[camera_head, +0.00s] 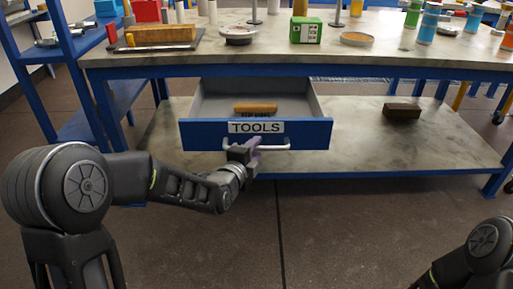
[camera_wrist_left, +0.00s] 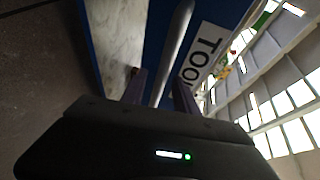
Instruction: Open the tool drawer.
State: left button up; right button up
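The tool drawer (camera_head: 185,134) is pulled out from under the workbench, its inside showing. Its blue front bears a white TOOLS label (camera_head: 256,127), partly visible in the left wrist view (camera_wrist_left: 203,50). A pale bar handle (camera_head: 275,147) runs across the front below the label. My left gripper (camera_head: 252,146) is at the left part of this handle. In the left wrist view the handle bar (camera_wrist_left: 174,40) passes between its two fingers (camera_wrist_left: 160,85), which stand apart with gaps beside the bar, so it looks open around it. My right gripper is out of view; only part of that arm shows at lower right.
A yellow-orange object (camera_head: 255,107) lies in the drawer. The workbench top (camera_head: 280,38) holds a green box (camera_head: 306,31), dishes and several containers. A brown block (camera_head: 402,111) rests on the lower shelf (camera_head: 370,145). A blue shelf rack (camera_head: 75,60) stands at left. The floor in front is clear.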

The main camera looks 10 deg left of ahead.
pick_arm(q)
jog(key=d+p+v, duration=0.1)
jog(key=v, duration=0.5)
jog(key=shift+s+a, duration=0.3)
jog(key=shift+a, duration=0.15)
